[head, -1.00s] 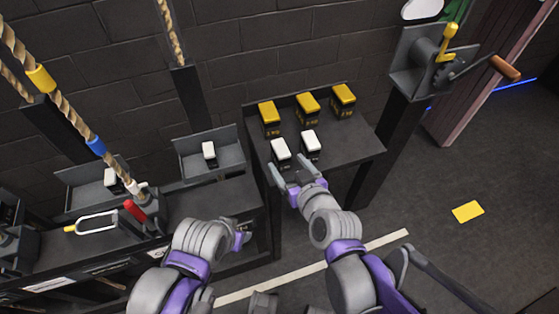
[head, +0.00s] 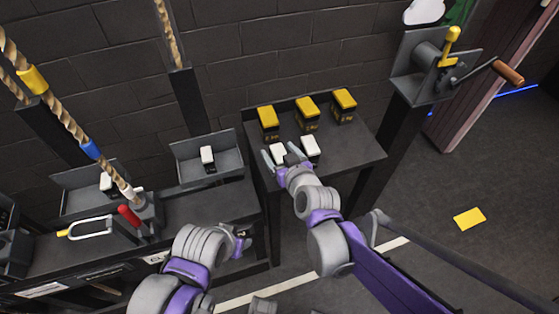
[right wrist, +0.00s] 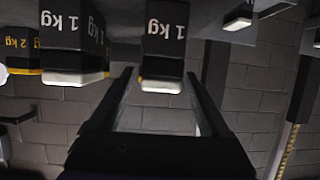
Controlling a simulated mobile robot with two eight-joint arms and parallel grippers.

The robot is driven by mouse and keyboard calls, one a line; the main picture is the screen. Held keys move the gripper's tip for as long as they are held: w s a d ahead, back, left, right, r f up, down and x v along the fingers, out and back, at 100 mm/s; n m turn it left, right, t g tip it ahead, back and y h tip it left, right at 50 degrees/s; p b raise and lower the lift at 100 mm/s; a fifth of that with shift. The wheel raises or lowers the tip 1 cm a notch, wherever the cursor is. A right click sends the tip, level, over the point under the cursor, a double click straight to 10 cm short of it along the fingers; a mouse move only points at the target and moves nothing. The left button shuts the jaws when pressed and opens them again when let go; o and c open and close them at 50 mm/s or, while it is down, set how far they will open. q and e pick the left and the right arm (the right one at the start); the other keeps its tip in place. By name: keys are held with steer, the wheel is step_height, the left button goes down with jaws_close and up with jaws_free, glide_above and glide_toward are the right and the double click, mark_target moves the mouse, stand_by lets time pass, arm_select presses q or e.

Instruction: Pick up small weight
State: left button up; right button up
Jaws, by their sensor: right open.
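Two small 1 kg weights, black with white tops, stand at the front of the dark shelf (head: 345,150): the left one (head: 277,152) and the right one (head: 310,149). My right gripper (head: 280,161) is open at the left weight, partly covering it. In the right wrist view, a 1 kg weight (right wrist: 164,42) appears upside down, between or just beyond the open fingertips (right wrist: 160,78), with gaps either side. Another 1 kg weight (right wrist: 72,38) is to its left there. My left gripper (head: 243,240) is low beside the bench; its jaws are unclear.
Several larger yellow-topped weights (head: 306,113) stand behind the small ones. Grey trays on the left hold white-topped blocks (head: 207,157). A crank post (head: 430,70) rises right of the shelf. Ropes (head: 75,125) hang at left. The shelf's right front is clear.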

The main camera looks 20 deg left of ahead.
jaws_close()
stand_by(1.3)
